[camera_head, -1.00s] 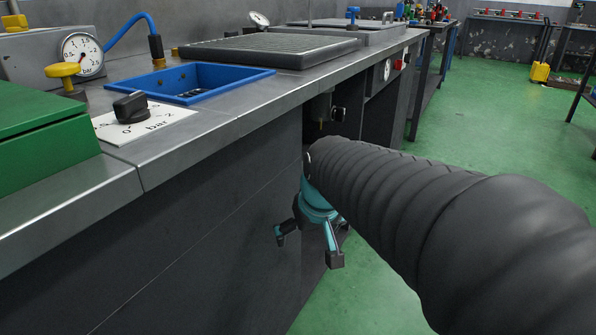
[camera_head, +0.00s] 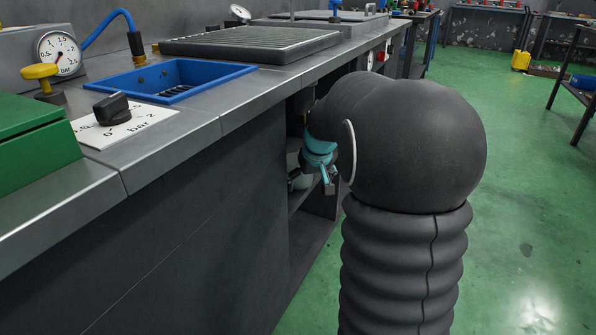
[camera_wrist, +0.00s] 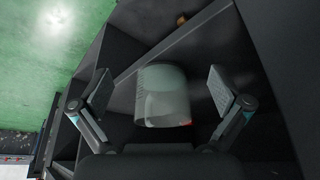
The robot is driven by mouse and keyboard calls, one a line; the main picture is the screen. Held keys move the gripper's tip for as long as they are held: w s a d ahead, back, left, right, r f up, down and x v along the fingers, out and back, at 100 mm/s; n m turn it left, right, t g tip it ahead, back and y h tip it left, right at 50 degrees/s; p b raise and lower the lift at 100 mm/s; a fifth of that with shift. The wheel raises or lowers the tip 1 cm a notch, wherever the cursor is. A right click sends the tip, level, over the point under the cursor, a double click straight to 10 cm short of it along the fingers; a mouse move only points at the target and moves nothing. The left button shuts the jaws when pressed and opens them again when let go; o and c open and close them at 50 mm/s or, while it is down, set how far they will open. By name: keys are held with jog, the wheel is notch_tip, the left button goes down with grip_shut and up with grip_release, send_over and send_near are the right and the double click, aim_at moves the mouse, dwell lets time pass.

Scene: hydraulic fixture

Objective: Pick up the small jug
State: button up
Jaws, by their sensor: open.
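The small jug (camera_wrist: 161,100) shows in the wrist view as a pale grey-green, translucent vessel with a small red mark near its lower right edge. My gripper (camera_wrist: 161,88) is open, with one finger on each side of the jug in that view. Gaps show between both finger pads and the jug, and I see no contact. In the head view my gripper (camera_head: 309,184) reaches into the open bay under the bench. A pale patch between its fingers there may be the jug, mostly hidden by my gripper.
The metal bench top (camera_head: 215,104) overhangs the bay, with a dark shelf (camera_head: 318,214) inside. A blue tray (camera_head: 180,80) and a black knob (camera_head: 113,109) are on top.

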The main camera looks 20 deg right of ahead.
aim_at(303, 179)
jog(key=w, duration=0.4)
jog(key=shift+w+d, duration=0.1)
jog(key=shift+d, duration=0.15)
jog(key=shift+w+d, duration=0.1)
jog(key=shift+w, duration=1.05)
jog(key=shift+x, duration=1.05)
jog(key=shift+w+d+f, duration=0.1)
jog(key=shift+w+f, duration=0.3)
jog(key=c, duration=1.2)
